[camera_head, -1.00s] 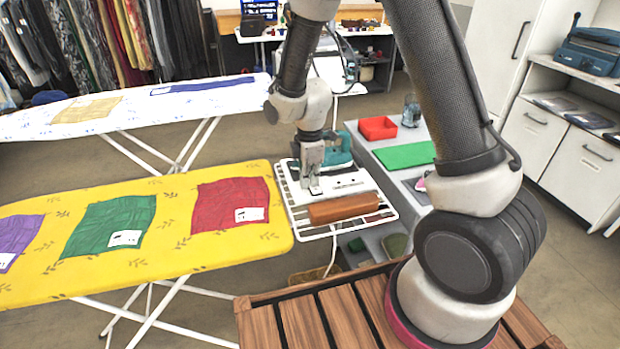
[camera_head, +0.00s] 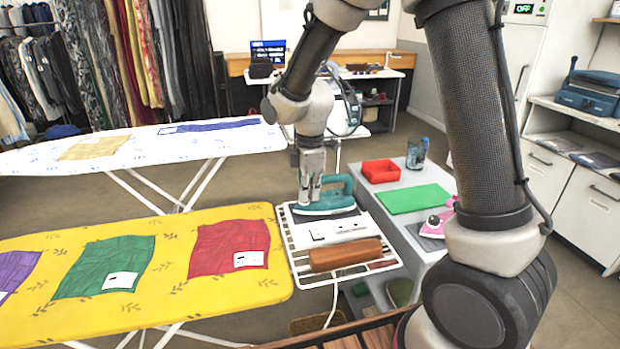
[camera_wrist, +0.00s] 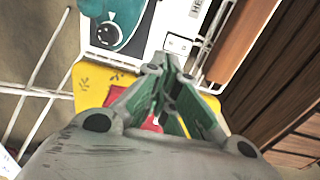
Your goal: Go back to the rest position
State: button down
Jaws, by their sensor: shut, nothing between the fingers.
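My gripper (camera_head: 309,203) is shut and empty. In the head view it points down in front of the teal iron (camera_head: 336,196), above the left part of the white wire rack (camera_head: 372,277). I cannot tell whether it touches anything. In the wrist view the closed fingers (camera_wrist: 160,88) fill the middle, with the iron (camera_wrist: 118,22) at the upper left. The iron rests on the rack's plate.
The yellow ironing board (camera_head: 175,285) with red, green and purple cloths stands left.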

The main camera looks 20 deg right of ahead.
jog(key=s+d+r+m+t, duration=0.2)
jog(key=s+d+r+m, duration=0.7)
jog(key=s, duration=0.2)
jog(key=s+d+r+m+t, duration=0.1)
jog(key=s+d+r+m, duration=0.8)
jog(key=s, duration=0.3)
jog(key=shift+s+d+r+t, duration=0.15)
jog(key=shift+s+r+t, duration=0.05)
jog(key=shift+t, duration=0.2)
